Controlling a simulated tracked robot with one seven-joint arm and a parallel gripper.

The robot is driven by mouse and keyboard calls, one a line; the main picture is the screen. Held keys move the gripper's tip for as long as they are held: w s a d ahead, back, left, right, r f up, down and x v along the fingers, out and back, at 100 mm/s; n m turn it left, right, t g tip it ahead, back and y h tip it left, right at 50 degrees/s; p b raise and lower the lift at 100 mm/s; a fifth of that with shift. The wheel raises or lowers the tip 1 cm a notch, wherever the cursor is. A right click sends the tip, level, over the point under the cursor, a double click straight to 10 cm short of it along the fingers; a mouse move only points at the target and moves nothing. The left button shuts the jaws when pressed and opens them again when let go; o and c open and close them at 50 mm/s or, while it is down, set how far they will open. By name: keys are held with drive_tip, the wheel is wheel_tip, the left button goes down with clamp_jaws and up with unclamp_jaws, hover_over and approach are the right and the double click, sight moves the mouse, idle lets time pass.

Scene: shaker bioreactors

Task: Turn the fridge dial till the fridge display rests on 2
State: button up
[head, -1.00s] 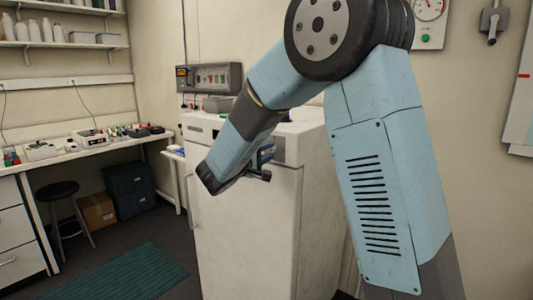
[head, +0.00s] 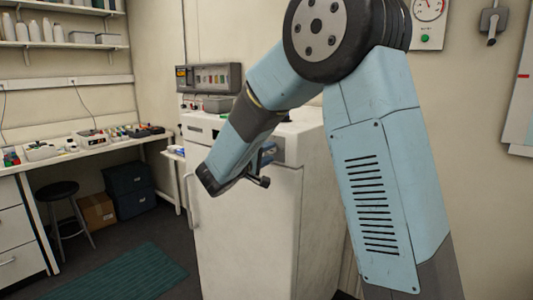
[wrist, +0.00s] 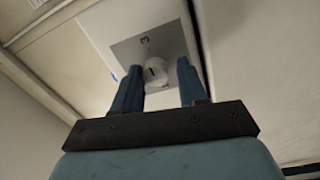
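The white fridge (head: 245,225) stands in the middle of the head view. In the wrist view, the round white fridge dial (wrist: 156,71) with a short dark mark sits on a grey panel (wrist: 177,40). Above the dial on that panel is a dark figure (wrist: 145,40) that looks like a 3, seen tilted. My gripper (wrist: 161,64) is open, its two blue fingers apart. The dial shows between the fingertips, nearer the left one; I cannot tell whether they touch. In the head view my gripper (head: 264,168) is at the fridge's upper front, and my arm hides the dial.
A grey control box (head: 209,78) is on the wall behind the fridge. A workbench (head: 85,152) with small items runs along the left, with a black stool (head: 60,190) and boxes by it. A green mat (head: 125,275) lies on the open floor.

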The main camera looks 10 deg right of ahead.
drive_tip(key=o, duration=0.3)
drive_tip(key=shift+r, duration=0.1)
drive_tip(key=v, duration=1.3)
drive_tip(key=shift+s+a, duration=0.25)
drive_tip(key=shift+a, duration=0.05)
drive_tip(key=s+d+m+g+y, duration=0.15)
drive_tip(key=s+d+g, duration=0.25)
drive_tip(key=d, duration=0.5)
drive_tip(key=s+d+m+g, duration=0.2)
drive_tip(key=s+d+g, duration=0.25)
drive_tip(key=d, duration=0.55)
drive_tip(key=s+d+m+y, duration=0.1)
drive_tip(key=s+y, duration=0.2)
drive_tip(key=s, duration=0.2)
drive_tip(key=s+d+m+y, duration=0.1)
drive_tip(key=s+y, duration=0.3)
drive_tip(key=s, duration=0.2)
drive_tip(key=s+d+m+t+y, duration=0.1)
drive_tip(key=s+d+y, duration=0.1)
drive_tip(key=s+y, duration=0.2)
drive_tip(key=shift+s+f+m+y, duration=0.1)
drive_tip(key=shift+s+m+y, duration=0.05)
drive_tip(key=shift+s, duration=0.45)
drive_tip(key=shift+s+f+m+y, duration=0.1)
drive_tip(key=shift+s+f, duration=0.05)
drive_tip(key=shift+s, duration=0.45)
